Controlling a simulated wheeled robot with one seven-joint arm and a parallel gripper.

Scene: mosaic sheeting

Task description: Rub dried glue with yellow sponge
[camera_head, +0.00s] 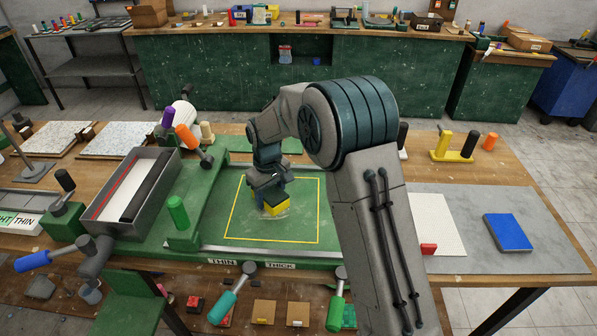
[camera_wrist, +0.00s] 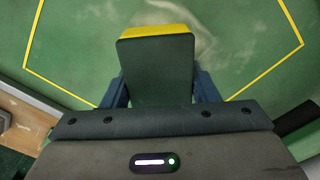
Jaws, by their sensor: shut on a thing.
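A yellow sponge (camera_head: 275,207) with a dark green top is held in my gripper (camera_head: 268,198) over the green board. In the wrist view the sponge (camera_wrist: 157,68) sits between the two blue fingers, its yellow edge facing away. My gripper (camera_wrist: 157,92) is shut on it. Pale, whitish smears of dried glue (camera_wrist: 205,30) show on the green surface just beyond the sponge. The smears lie inside a yellow outlined square (camera_head: 318,215). I cannot tell whether the sponge touches the surface.
A grey tray (camera_head: 107,205) with a black bar stands left of the board. Orange, green and blue handles stick up or out around it. A blue block (camera_head: 507,232) lies on a grey sheet at right. The outlined square is otherwise clear.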

